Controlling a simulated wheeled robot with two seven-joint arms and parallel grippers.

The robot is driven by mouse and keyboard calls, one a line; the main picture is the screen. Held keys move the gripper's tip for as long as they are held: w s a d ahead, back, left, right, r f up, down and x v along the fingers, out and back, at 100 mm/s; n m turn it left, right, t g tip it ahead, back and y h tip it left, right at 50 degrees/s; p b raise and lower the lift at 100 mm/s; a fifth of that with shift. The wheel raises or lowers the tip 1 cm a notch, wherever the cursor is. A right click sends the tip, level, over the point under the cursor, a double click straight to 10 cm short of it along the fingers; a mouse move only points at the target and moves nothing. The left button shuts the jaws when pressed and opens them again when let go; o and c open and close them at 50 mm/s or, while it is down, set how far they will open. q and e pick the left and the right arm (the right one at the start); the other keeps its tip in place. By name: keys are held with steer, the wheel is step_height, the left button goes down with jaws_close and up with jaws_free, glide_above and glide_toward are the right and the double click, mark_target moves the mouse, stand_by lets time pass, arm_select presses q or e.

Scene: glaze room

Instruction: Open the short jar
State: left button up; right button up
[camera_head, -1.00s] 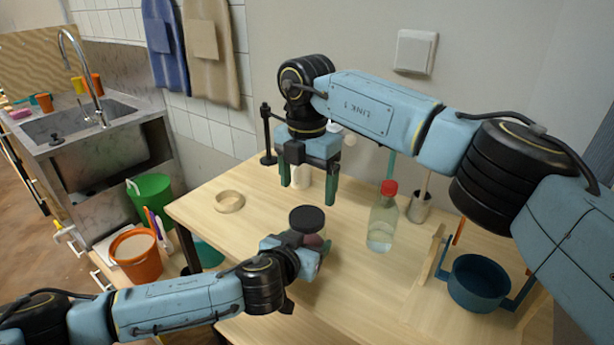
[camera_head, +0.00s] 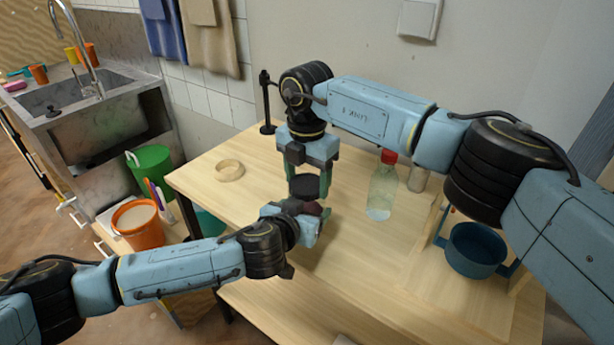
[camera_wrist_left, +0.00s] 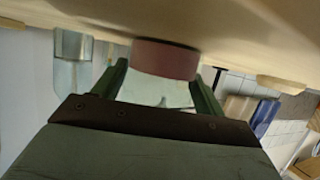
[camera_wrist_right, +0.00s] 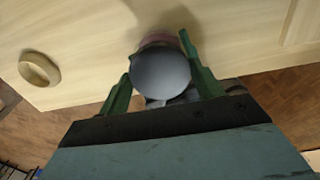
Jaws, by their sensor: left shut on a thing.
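The short jar shows a dark round lid (camera_head: 304,186) on top and a maroon body, mostly hidden by my left gripper in the head view; the body (camera_wrist_left: 166,58) shows in the left wrist view. My left gripper (camera_head: 312,210) is shut on the jar body from the side, the jar seemingly upright. My right gripper (camera_head: 309,190) points down from above with its fingers on either side of the lid. In the right wrist view the fingers (camera_wrist_right: 156,58) are spread around the lid (camera_wrist_right: 160,72); a gap shows, and I cannot tell any contact.
A clear bottle with a red cap (camera_head: 383,185) stands right of the jar. A blue pot (camera_head: 475,252) is further right. A pale ring (camera_head: 229,171) lies on the table (camera_head: 255,215) to the left. A dark stand (camera_head: 266,105) is at the back. Bare tabletop lies left of the jar.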

steer(key=c, duration=0.4)
steer(key=n, duration=0.3)
steer(key=shift+n, duration=0.4)
steer(key=shift+c, duration=0.2)
steer(key=n, duration=0.3)
steer(key=shift+n, duration=0.3)
steer(key=n, duration=0.6)
steer(key=o, duration=1.1)
